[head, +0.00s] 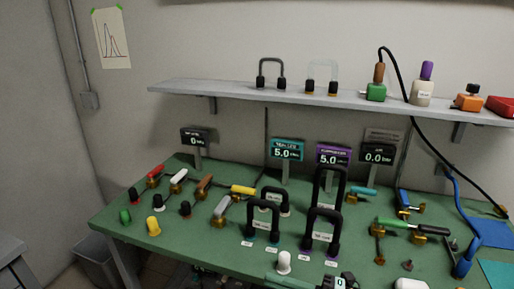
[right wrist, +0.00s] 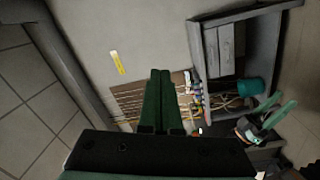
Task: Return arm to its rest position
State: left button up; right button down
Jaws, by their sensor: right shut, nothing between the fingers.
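My right gripper (right wrist: 160,72) shows in the right wrist view as two dark green fingers lying together, shut and empty. It points away from the bench top, towards a pale surface with a brown panel of cables and a grey cabinet. In the head view I cannot clearly make out its fingertips; only partly cut-off shapes show at the bottom edge. My left gripper is not in view in either picture.
A green workbench (head: 130,213) carries black U-shaped handles (head: 263,204), coloured handles and small displays (head: 286,150). A grey shelf (head: 235,95) runs above it. A grey cabinet (right wrist: 212,65) and green bin (right wrist: 252,87) stand beyond the right gripper.

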jog(key=s+d+f+m+t+h+p, duration=0.15)
jog(key=d+f+m+t+h, duration=0.75)
jog(key=m, duration=0.9)
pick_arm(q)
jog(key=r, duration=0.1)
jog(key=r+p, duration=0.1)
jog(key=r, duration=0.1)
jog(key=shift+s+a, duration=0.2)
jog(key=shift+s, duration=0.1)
pick_arm(e)
jog(key=s+d+f+m+g+h, duration=0.3)
jog(key=s+f+m+g+h, duration=0.3)
jog(key=s+f, duration=0.8)
jog(key=shift+s+d+f+m, duration=0.25)
jog(key=shift+s+m, duration=0.1)
jog(key=shift+m, duration=0.45)
